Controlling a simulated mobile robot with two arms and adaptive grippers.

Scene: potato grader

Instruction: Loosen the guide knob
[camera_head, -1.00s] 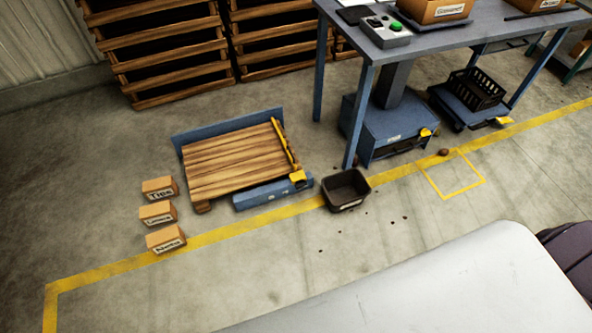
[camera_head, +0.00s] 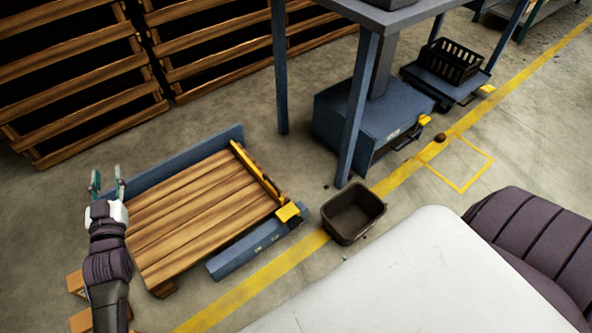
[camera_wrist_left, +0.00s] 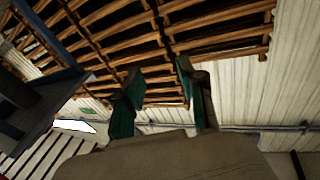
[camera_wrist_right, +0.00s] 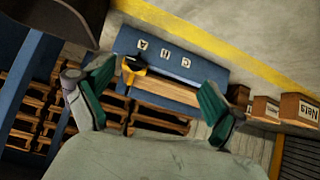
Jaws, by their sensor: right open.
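A yellow guide bar (camera_head: 257,171) runs along the right side of a slatted wooden pallet (camera_head: 190,210). It ends in a yellow block (camera_head: 288,211) at a blue rail (camera_head: 245,255). In the right wrist view the yellow block (camera_wrist_right: 133,78) with a small dark part on it, perhaps the knob, shows against the lettered blue rail (camera_wrist_right: 190,67). My right gripper (camera_wrist_right: 153,98) is open and empty, its fingers on either side of that view; it is not visible in the head view. My left gripper (camera_head: 107,182) is open and empty at the pallet's left, also seen in its wrist view (camera_wrist_left: 158,88).
A dark bin (camera_head: 353,213) stands right of the rail. A blue cabinet (camera_head: 372,120) and a table leg (camera_head: 358,110) stand behind it. Small cartons (camera_wrist_right: 296,108) lie beyond the pallet. Slatted wooden crates (camera_head: 75,70) line the back.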

